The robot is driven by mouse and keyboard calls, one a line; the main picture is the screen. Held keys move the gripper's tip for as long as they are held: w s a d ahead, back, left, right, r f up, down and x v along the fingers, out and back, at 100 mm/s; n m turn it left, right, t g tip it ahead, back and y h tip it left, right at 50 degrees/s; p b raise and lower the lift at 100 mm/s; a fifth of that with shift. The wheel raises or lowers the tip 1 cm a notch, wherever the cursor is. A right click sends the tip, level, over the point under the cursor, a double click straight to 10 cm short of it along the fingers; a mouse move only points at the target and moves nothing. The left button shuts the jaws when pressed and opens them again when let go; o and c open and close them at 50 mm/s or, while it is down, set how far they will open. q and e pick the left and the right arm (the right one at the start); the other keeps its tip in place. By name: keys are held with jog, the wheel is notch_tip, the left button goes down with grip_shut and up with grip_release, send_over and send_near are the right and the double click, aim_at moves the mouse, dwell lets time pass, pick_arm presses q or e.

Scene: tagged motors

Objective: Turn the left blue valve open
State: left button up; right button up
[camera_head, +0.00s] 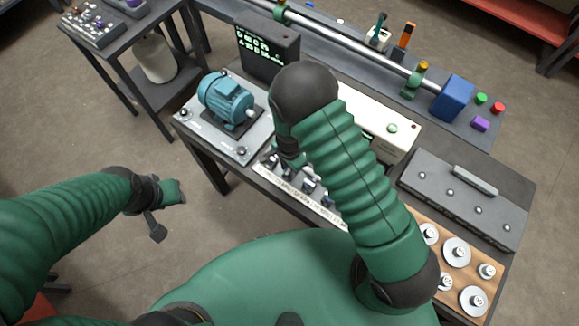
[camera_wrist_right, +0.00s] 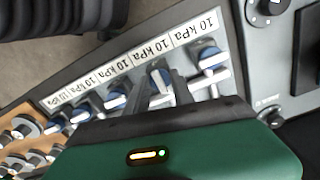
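A row of valves with blue-and-white handles stands along the near edge of the workbench, behind a strip of "10 kPa" labels (camera_wrist_right: 130,60). In the right wrist view the end valve (camera_wrist_right: 208,57) on the motor side stands clear of my fingers. The neighbouring valve (camera_wrist_right: 161,76) shows between the two dark fingers of my right gripper (camera_wrist_right: 163,82). The fingers are apart; whether they touch its handle, I cannot tell. In the head view my right gripper (camera_head: 288,158) points down over the row's left end and partly hides it. My left gripper (camera_head: 160,212) hangs off the bench at left.
A blue motor (camera_head: 228,98) on a grey plate stands left of the valves. A dark display (camera_head: 266,50) stands behind. Weights on a wooden board (camera_head: 456,250) and a grey toolbox (camera_head: 465,198) are at right. Open floor lies around my left gripper.

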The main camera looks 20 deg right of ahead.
aim_at(288, 170)
jog(key=o, duration=0.4)
jog(key=shift+w, duration=0.1)
notch_tip(288, 170, up, 17)
jog(key=shift+a+f+b, duration=0.1)
jog(key=shift+f+b, duration=0.05)
jog(key=shift+b, duration=0.25)
